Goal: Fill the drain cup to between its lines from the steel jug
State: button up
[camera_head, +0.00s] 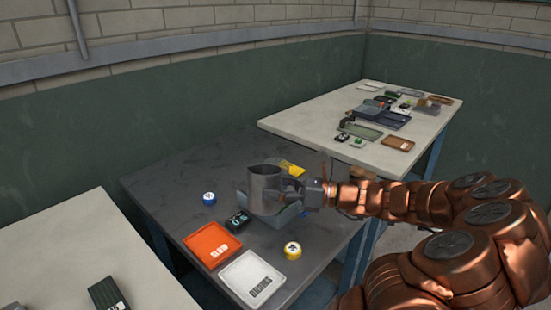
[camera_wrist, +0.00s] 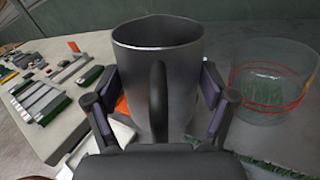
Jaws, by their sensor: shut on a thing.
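The steel jug (camera_head: 265,188) is a grey metal vessel, upright or nearly so, over the dark table. My gripper (camera_head: 305,192) is shut on it from the right side. In the wrist view the jug (camera_wrist: 150,60) stands with its handle towards me, and my gripper (camera_wrist: 158,105) has a finger on each side of the handle. The drain cup (camera_wrist: 272,82) is clear, with red lines around it, to the right of the jug and apart from it. Green turf shows in or through the cup. I cannot make out the cup in the head view. The jug's contents are hidden.
A blue-grey tray (camera_head: 284,220) is below the jug. The table's back left is clear.

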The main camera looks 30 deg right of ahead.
aim_at(277, 168)
jog(key=shift+w+d+r+m+p, duration=0.3)
jog(key=shift+m+p, duration=0.4)
jog(key=r+p, duration=0.1)
jog(key=r+m+p, duration=0.1)
jog(key=w+r+p, duration=0.1)
jog(key=p, duration=0.1)
jog(key=shift+d+r+m, duration=0.35)
jog(key=shift+d+m, duration=0.05)
jog(key=shift+w+d+m+p, duration=0.35)
jog(key=shift+d+m+p, duration=0.2)
jog(key=shift+m, duration=0.25)
jog(key=shift+w+r+m+p, duration=0.1)
jog(key=shift+r+m+p, duration=0.05)
jog(key=shift+m+p, duration=0.3)
jog(key=shift+w+d+r+m+p, duration=0.15)
jog(key=shift+r+m+p, duration=0.15)
jog(key=shift+m, duration=0.25)
jog(key=shift+f+m, duration=0.35)
jog(key=shift+m, duration=0.35)
jog(key=shift+w+d, duration=0.2)
jog(key=shift+r+m+p, duration=0.5)
jog(key=shift+m+p, duration=0.25)
jog(key=shift+m, duration=0.45)
